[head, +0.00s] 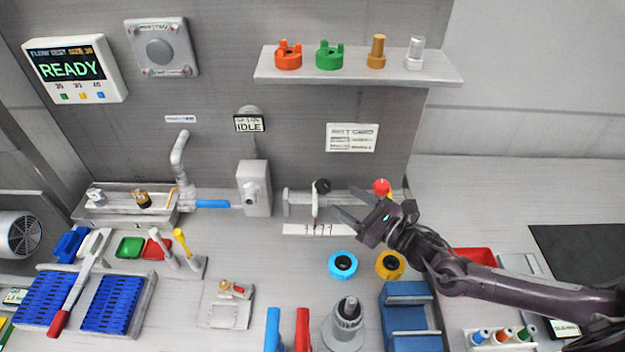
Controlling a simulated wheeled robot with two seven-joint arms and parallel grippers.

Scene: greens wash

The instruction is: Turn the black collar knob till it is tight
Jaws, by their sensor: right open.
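A small black knob (321,186) sits on top of a pale horizontal fixture (299,198) against the back panel, right of centre in the head view. A thin upright rod hangs below the knob, above a white scale strip (300,230). My right gripper (345,203) comes in from the right with its two fingers apart and pointing left. It is just right of the knob and slightly lower in the picture, apart from it and empty. Whether the knob is tight cannot be seen. My left gripper is not in view.
A red-topped button (382,187) stands behind my right gripper. Blue (342,265) and yellow (390,265) rings lie in front, with a grey stand (347,318) and a blue holder (410,318) nearer. A grey box (254,188) stands left of the fixture.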

